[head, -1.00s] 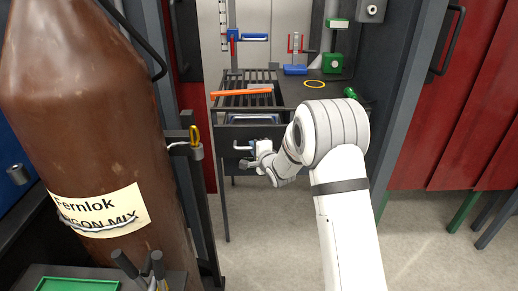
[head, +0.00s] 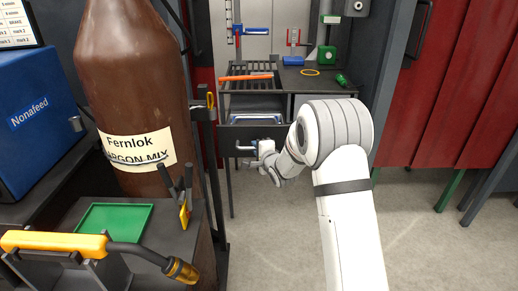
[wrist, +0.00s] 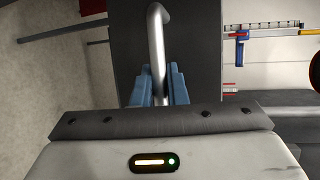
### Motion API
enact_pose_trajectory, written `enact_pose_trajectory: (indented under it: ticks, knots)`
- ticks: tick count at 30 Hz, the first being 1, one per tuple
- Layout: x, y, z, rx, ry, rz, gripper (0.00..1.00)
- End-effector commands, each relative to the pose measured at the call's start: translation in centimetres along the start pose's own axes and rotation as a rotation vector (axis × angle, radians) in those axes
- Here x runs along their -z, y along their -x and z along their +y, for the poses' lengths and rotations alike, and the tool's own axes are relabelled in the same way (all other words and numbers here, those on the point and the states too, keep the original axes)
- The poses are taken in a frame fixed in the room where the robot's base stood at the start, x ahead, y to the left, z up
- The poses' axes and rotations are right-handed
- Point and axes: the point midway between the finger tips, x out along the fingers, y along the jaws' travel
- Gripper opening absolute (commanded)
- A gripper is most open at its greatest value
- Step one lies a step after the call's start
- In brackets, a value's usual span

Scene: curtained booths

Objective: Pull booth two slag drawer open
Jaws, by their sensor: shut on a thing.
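The slag drawer (head: 231,136) is a dark drawer under the slatted bench of the booth. It stands partly open, and a pale metal pan (head: 255,117) shows inside it. Its silver bar handle (head: 243,149) sticks out from the front. My gripper (head: 258,149) is at this handle, in front of the drawer. In the wrist view the blue fingers (wrist: 159,88) are closed around the handle bar (wrist: 156,35), with the dark drawer front (wrist: 190,50) beyond. The right part of the drawer front is hidden by my arm in the head view.
A brown gas cylinder (head: 135,75) stands left of the drawer. A cart with a green tray (head: 114,222) and a yellow torch (head: 55,242) is at front left. Floor (head: 265,240) before the drawer is clear.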

Motion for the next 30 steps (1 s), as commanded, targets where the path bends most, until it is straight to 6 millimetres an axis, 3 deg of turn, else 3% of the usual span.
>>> enact_pose_trajectory:
  ticks: [6,7,14,23,30]
  knots:
    - [-0.2,0.0,0.1,0.0,0.004,-0.007,0.0]
    - [-0.2,0.0,0.1,0.0,0.004,-0.007,0.15]
    - [0.2,0.0,0.0,0.0,0.002,0.0,0.34]
    - [0.3,0.5,-0.1,0.001,0.001,0.003,0.34]
    - [0.2,4.2,-0.1,0.0,0.002,0.003,0.34]
